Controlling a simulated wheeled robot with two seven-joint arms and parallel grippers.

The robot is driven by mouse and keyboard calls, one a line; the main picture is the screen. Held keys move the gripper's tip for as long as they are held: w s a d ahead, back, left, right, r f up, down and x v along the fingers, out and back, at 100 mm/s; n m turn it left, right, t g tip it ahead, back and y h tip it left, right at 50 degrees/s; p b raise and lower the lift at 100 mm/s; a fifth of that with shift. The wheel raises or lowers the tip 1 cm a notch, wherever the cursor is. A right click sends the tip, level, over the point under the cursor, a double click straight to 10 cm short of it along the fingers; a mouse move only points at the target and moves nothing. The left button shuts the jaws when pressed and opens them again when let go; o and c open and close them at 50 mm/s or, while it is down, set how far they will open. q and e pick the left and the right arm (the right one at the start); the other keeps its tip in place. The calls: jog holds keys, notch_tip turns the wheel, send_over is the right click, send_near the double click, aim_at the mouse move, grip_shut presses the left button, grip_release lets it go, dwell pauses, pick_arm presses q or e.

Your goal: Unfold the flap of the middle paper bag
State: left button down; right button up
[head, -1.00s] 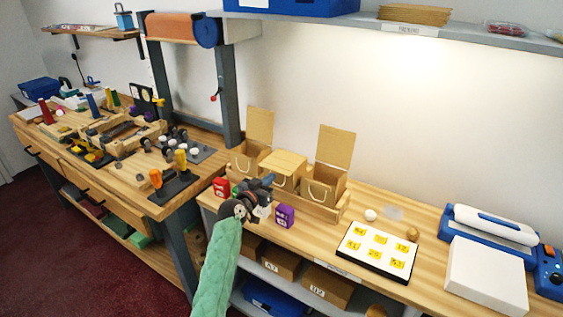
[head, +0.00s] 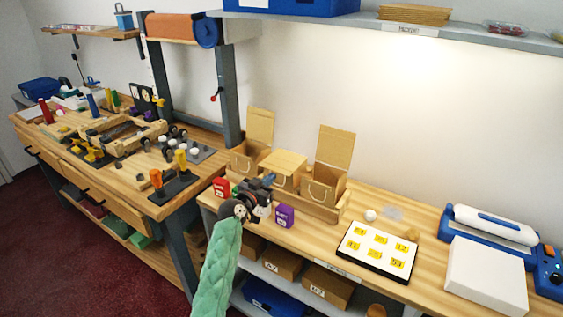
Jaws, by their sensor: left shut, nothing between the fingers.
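Three paper bags stand in a row in a wooden holder (head: 318,211) on the counter. The left bag (head: 248,158) and the right bag (head: 325,179) have their flaps standing upright. The middle bag's flap (head: 285,163) lies folded down over its top, and my gripper partly covers the bag's front. My left gripper (head: 269,181) is shut and empty, in front of the middle bag and a little left of it, apparently close to its front edge. I cannot tell whether it touches. My right gripper is not in view.
A red box (head: 221,187) and a purple box (head: 285,216) stand on either side of my left gripper. A white tray with yellow number cards (head: 378,249) lies to the right. A shelf (head: 400,34) hangs above. The counter between holder and tray is mostly clear.

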pick_arm(q)
jog(key=shift+w+d+b, duration=0.3)
jog(key=shift+w+d, duration=0.05)
jog(key=shift+w, duration=0.15)
dwell(0.5)
jog(key=shift+r, duration=0.2)
jog(key=shift+r, duration=0.3)
jog(key=shift+r+p, duration=0.1)
jog(key=shift+p, duration=0.25)
